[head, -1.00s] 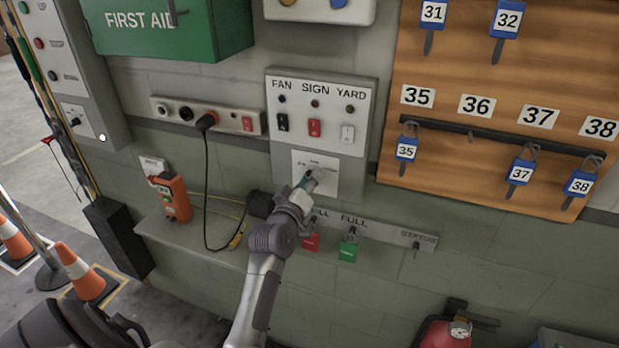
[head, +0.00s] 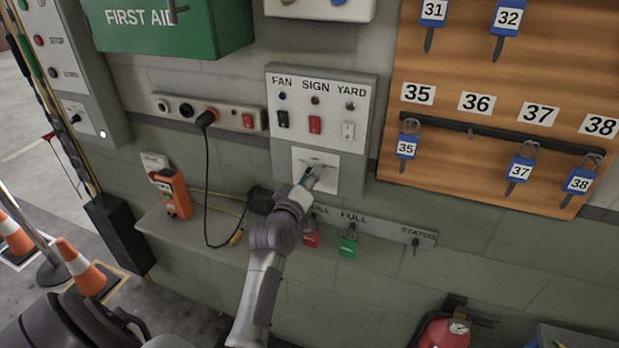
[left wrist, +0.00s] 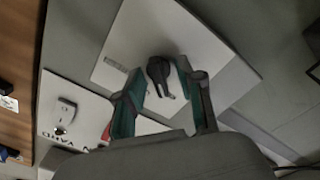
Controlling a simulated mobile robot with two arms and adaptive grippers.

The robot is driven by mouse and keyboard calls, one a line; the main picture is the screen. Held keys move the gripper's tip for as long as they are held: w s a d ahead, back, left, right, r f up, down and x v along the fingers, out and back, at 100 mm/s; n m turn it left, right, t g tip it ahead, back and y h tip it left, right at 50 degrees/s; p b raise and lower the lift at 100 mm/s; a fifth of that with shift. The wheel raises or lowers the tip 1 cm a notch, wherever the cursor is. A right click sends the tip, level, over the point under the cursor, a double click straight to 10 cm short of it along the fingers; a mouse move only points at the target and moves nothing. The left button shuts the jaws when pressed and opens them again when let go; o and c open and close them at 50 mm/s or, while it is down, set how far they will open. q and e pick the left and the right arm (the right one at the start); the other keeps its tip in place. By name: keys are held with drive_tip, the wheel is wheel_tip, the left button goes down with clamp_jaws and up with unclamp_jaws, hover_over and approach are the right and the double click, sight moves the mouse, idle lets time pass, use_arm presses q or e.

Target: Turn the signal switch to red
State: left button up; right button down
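A white switch plate (head: 329,182) is on the lower part of the grey panel under FAN, SIGN and YARD; its small print is unreadable. In the left wrist view the plate (left wrist: 213,62) carries a dark rotary knob (left wrist: 159,71). My left gripper (head: 312,178) is at the plate and hides most of the knob in the head view. In the left wrist view, its two teal-padded fingers (left wrist: 156,92) are spread, one on each side of the knob's near end. A gap shows, at least on the left side. I cannot tell the knob's setting. My right gripper is not in view.
The grey panel (head: 364,95) has black, red and white rocker switches above the plate. A rail (head: 385,231) with red and green tags runs below. A socket strip (head: 233,118) with a plugged-in cable is left, and a key board (head: 460,165) is right.

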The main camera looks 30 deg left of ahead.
use_arm(q)
drive_tip(key=v, duration=1.2)
idle(0.3)
